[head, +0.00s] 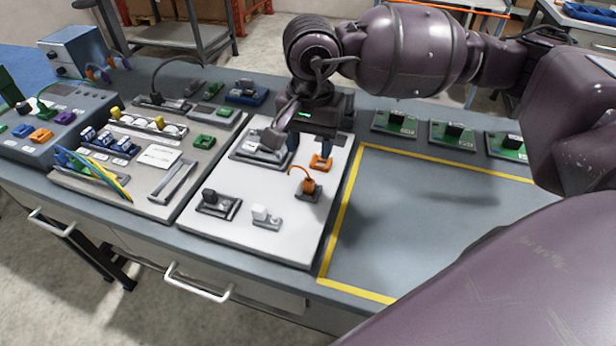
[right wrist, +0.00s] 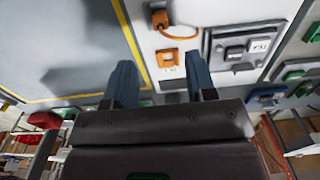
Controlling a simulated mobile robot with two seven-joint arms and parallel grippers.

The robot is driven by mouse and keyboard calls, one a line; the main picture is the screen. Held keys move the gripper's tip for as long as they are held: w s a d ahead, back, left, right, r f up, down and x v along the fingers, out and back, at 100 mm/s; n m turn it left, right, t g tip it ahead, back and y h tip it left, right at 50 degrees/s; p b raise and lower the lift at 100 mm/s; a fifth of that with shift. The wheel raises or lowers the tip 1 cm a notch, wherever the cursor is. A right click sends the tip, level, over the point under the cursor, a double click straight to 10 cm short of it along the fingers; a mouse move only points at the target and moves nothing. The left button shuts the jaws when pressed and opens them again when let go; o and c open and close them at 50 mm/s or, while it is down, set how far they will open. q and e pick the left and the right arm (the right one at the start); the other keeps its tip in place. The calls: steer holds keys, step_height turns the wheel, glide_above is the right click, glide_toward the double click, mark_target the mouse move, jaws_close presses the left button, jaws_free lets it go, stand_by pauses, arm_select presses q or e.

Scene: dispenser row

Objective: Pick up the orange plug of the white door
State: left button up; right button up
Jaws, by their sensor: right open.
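The orange plug (head: 308,187) stands on a small grey holder on the white panel (head: 250,245), with an orange cord looping from it. It also shows at the top of the right wrist view (right wrist: 160,19). An orange socket-like frame (head: 321,162) lies behind it on the panel, also seen in the right wrist view (right wrist: 180,58). My right gripper (head: 310,146) is open and empty above the panel's back part. Its blue fingers (right wrist: 160,78) point toward the orange frame, with the plug farther off beyond the fingertips. My left gripper is out of view.
The white panel also holds a black fitting (head: 218,203), a white plug (head: 265,214) and a grey switch plate (head: 262,150). A crowded connector board (head: 150,155) lies left. A yellow-outlined area (head: 430,220) at right is clear, with green boards (head: 452,135) behind it.

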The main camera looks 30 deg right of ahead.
mark_target(309, 179)
step_height(309, 179, down, 4)
steer(key=shift+s+r, duration=0.1)
steer(key=shift+r, duration=0.1)
steer(key=shift+f, duration=2.9)
jaws_close()
